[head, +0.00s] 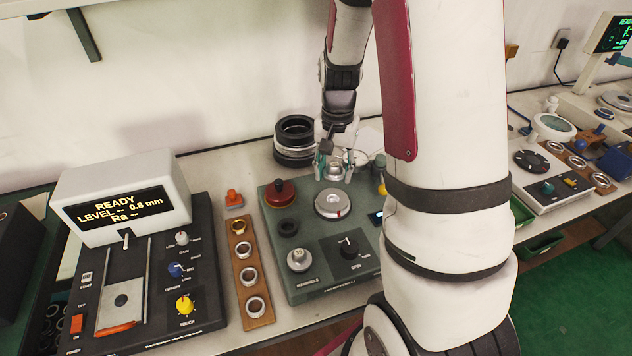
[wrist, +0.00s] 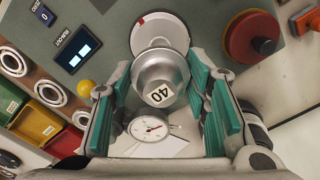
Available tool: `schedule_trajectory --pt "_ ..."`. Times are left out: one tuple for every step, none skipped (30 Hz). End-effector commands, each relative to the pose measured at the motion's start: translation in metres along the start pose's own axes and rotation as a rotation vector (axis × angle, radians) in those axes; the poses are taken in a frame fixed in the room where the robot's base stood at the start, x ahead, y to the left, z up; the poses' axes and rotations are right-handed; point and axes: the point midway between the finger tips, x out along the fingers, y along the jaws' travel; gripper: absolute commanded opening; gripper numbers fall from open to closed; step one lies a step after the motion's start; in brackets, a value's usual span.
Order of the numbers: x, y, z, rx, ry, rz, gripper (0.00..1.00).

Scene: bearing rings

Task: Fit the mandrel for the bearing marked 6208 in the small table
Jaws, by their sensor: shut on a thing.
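My gripper (head: 333,176) is shut on a silver stepped mandrel marked 40 (wrist: 158,72), with a teal-padded finger on each side of it. The mandrel hangs over the back part of the small green-grey table unit (head: 352,286). The unit's round silver spindle plate with a red mark (head: 332,205) is bare on top; it also shows in the wrist view (wrist: 153,30), just beyond the mandrel. The two look apart, though the exact gap is hard to tell. Another mandrel (head: 299,260) stands at the unit's front left, beside a dark round seat (head: 287,227).
A red round part (head: 280,193) sits at the unit's back left. A dial gauge (wrist: 149,128) and black stacked rings (head: 294,140) are behind. A wooden strip with several bearing rings (head: 246,276) lies left, beside a tester reading READY (head: 120,200). A yellow knob (wrist: 85,89) is close by.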

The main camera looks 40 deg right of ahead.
Motion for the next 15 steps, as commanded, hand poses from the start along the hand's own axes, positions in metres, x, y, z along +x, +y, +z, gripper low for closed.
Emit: schedule_trajectory --pt "0.001 0.001 -0.003 0.002 0.001 0.000 0.00" --pt "0.002 0.002 -0.004 0.001 0.000 0.000 0.00" --pt "0.003 0.002 -0.004 0.001 0.000 0.000 0.00" --pt "0.004 0.002 -0.004 0.000 0.000 0.000 0.00" --pt "0.005 0.002 -0.004 0.000 -0.001 0.000 0.00" --pt "0.008 0.002 -0.004 0.000 -0.001 0.000 0.00" --pt "0.010 0.002 -0.004 0.000 -0.001 0.000 0.00" --pt "0.013 0.001 -0.004 0.000 -0.002 0.000 0.00" --pt "0.016 0.001 -0.004 0.000 -0.002 0.001 0.00" --pt "0.019 0.001 -0.004 0.000 -0.001 0.000 0.00" --pt "0.022 0.001 -0.004 0.000 -0.001 0.000 0.00" --pt "0.027 0.001 -0.004 0.000 -0.001 0.000 0.00" --pt "0.030 0.001 -0.004 0.000 -0.001 0.000 0.00" --pt "0.033 0.001 -0.004 0.000 -0.002 0.001 0.00" --pt "0.038 0.001 -0.004 0.001 -0.002 0.001 0.00"
